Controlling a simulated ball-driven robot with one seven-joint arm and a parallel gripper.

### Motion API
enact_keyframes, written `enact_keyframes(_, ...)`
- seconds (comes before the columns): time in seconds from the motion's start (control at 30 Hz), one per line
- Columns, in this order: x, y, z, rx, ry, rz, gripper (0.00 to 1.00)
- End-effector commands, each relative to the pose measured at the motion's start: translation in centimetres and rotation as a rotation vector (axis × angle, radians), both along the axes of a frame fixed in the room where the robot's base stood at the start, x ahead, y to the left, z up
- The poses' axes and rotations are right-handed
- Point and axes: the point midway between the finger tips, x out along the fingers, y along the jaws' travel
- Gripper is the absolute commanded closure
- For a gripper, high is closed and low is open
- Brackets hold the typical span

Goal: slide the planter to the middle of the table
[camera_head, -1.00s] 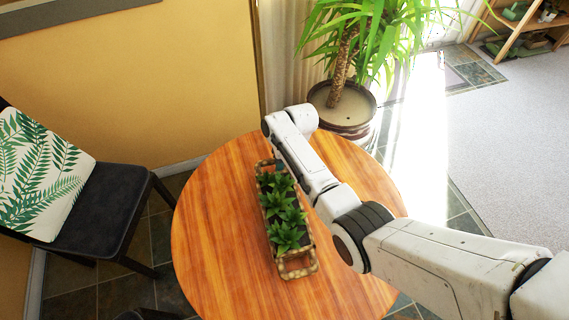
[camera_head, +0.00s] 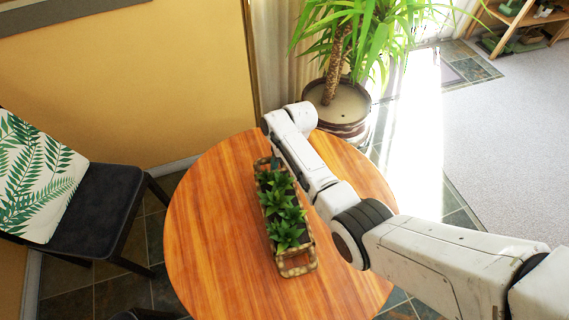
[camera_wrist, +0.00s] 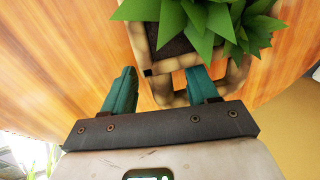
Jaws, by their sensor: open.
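The planter (camera_head: 281,231) is a long, narrow tan box with several spiky green plants, standing upright on the round wooden table (camera_head: 215,235). A loop handle shows at its near end, and its far end lies by my wrist. In the wrist view the planter (camera_wrist: 142,48) is at the top, with an end handle at my fingers. My gripper (camera_wrist: 161,88) is open. Its left teal finger is outside the handle and its right one overlaps the loop; I cannot tell whether they touch it. In the head view the gripper is mostly hidden by my arm.
A black chair (camera_head: 95,198) with a leaf-pattern cushion stands left of the table. A large potted plant (camera_head: 342,105) stands behind it, near the yellow wall (camera_head: 130,90). The tabletop left of the planter is clear. My arm crosses its right side.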

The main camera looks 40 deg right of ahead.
Motion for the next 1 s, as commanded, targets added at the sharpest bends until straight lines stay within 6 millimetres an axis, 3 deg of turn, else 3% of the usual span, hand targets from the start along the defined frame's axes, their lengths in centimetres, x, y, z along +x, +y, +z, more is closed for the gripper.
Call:
enact_keyframes(0.27,0.0,-0.1,0.8,0.0,-0.002,0.0,0.41)
enact_keyframes(0.7,-0.5,-1.6,8.4,0.0,-0.004,-0.001,0.41)
enact_keyframes(1.0,-0.7,-2.0,10.6,0.0,0.0,-0.001,0.41)
